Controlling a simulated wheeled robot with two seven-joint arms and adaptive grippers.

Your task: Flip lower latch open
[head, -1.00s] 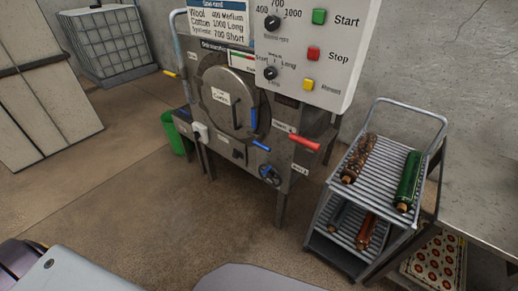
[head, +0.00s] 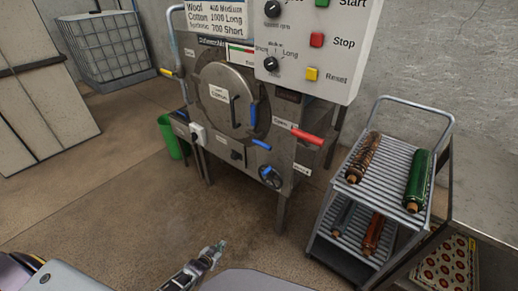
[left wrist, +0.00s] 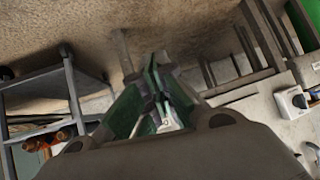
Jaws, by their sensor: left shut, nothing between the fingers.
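The steel machine has a round door (head: 224,97) with a dark curved handle. A short upright blue lever (head: 253,115) sits at the door's right edge. A second blue lever (head: 262,145) lies nearly level below it; I cannot tell for sure which is the lower latch. My left gripper (head: 216,249) is low in the head view, over the floor in front of the machine, well apart from both levers. It is shut and empty. In the left wrist view its fingers (left wrist: 158,75) show above the floor, with machine legs beyond. My right gripper is not in view.
A green bin (head: 171,137) stands at left. Floor before the machine is clear.

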